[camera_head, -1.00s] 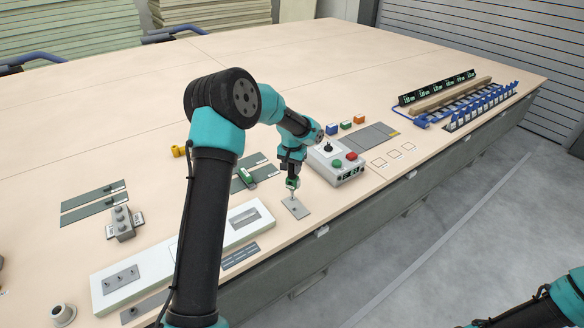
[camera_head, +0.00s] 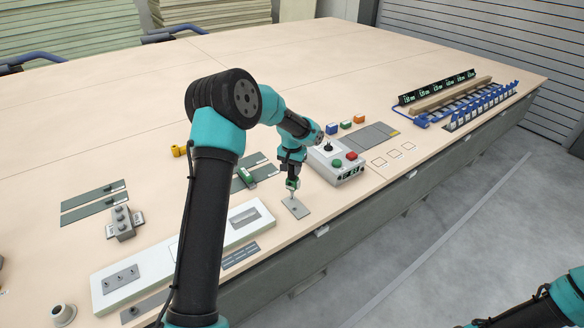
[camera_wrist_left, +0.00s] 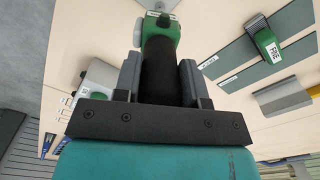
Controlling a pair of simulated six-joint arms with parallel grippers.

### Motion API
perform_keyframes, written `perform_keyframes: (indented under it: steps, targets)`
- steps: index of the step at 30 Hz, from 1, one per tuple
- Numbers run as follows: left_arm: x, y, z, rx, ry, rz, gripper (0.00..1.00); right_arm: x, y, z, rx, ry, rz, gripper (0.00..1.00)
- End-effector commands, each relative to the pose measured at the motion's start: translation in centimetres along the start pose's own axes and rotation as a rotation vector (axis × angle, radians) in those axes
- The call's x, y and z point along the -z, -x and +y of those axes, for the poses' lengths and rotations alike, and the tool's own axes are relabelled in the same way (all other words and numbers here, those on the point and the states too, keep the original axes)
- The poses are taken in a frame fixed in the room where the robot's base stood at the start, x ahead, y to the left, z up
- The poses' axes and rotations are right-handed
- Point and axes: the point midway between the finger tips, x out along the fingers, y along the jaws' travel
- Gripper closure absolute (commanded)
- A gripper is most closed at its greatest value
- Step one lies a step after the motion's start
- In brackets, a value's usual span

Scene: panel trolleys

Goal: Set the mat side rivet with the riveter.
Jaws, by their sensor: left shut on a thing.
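My left gripper (camera_head: 291,172) is shut on the riveter (camera_head: 292,184), a tool with a green body and a black grip. In the left wrist view the riveter (camera_wrist_left: 160,62) sits between the two grey fingers. Its thin nose points down at a small grey plate (camera_head: 298,211) near the table's front edge. The nose is at or just above the plate; I cannot tell whether it touches. The rivet under the nose is too small to make out. My right gripper is out of view; only part of my right arm shows at the bottom right.
A control box (camera_head: 338,165) with green and red buttons stands close right of the plate. A white tray (camera_head: 165,262) lies to the left. A green tool marked FINE (camera_wrist_left: 267,45) rests on a dark mat behind. Beyond the box is a grey mat (camera_head: 368,138).

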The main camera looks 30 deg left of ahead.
Motion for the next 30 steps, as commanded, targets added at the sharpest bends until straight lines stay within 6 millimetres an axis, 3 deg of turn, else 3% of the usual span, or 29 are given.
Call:
perform_keyframes:
  steps: [30]
  targets:
    - [0.0, -1.6, 0.0, 0.001, 0.0, 0.002, 1.0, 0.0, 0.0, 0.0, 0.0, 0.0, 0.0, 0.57]
